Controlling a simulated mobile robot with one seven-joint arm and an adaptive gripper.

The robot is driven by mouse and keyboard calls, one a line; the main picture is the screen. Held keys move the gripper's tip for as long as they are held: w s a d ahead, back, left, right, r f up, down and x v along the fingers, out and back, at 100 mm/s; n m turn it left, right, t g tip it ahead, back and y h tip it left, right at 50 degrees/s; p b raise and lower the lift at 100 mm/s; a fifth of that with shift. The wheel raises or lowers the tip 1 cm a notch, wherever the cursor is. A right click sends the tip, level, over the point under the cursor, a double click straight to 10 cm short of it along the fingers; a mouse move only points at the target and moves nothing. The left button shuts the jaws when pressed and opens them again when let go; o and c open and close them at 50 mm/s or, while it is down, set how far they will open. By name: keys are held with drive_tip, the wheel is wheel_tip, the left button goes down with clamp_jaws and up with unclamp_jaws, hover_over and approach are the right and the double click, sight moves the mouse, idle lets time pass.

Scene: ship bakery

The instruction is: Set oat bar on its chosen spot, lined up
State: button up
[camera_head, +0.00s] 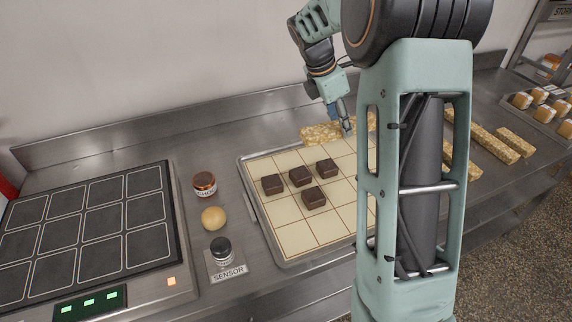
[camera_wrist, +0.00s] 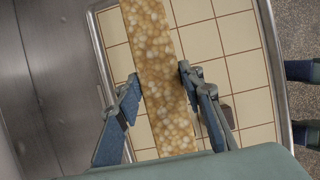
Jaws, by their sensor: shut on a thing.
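My gripper (camera_wrist: 159,92) is shut on an oat bar (camera_wrist: 152,45) in the wrist view, one finger against each long side. The bar lies slightly tilted across the picture over the gridded tray (camera_wrist: 244,62). In the head view the held bar (camera_head: 320,133) shows at the tray's back edge, below my gripper (camera_head: 346,124); my arm hides part of it. I cannot tell whether it touches the tray. The tray (camera_head: 290,236) has a grid of cream squares. Several dark chocolate squares (camera_head: 314,197) sit on its left and middle cells. My arm covers the tray's right side.
More oat bars (camera_head: 494,144) lie on the counter to the right. A dark panelled hob (camera_head: 84,232) fills the left. A wall runs behind.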

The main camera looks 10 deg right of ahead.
drive_tip(key=w+a+f, duration=0.1)
drive_tip(key=a, duration=0.1)
drive_tip(key=w+a+f, duration=0.1)
drive_tip(key=a, duration=0.2)
drive_tip(key=w+a+f, duration=0.1)
drive_tip(key=a, duration=0.1)
drive_tip(key=shift+w+a+f+p, duration=0.15)
drive_tip(key=shift+a+f+p, duration=0.2)
drive_tip(key=shift+f, duration=0.05)
drive_tip(key=a+f, duration=0.1)
drive_tip(key=w+a+f, duration=0.1)
drive_tip(key=a+f, duration=0.1)
drive_tip(key=w+a+f, duration=0.1)
drive_tip(key=f, duration=0.1)
drive_tip(key=shift+a+f, duration=0.15)
drive_tip(key=shift+a, duration=0.1)
drive_tip(key=shift+w+a+f, duration=0.1)
drive_tip(key=shift+a+f, duration=0.1)
drive_tip(key=shift+f, duration=0.85)
drive_tip(key=shift+w+a+f, duration=0.1)
drive_tip(key=shift+a+f, duration=0.05)
drive_tip(key=shift+f, duration=0.85)
drive_tip(key=o, duration=1.3)
drive_tip(key=shift+f, duration=0.1)
drive_tip(key=v, duration=1.2)
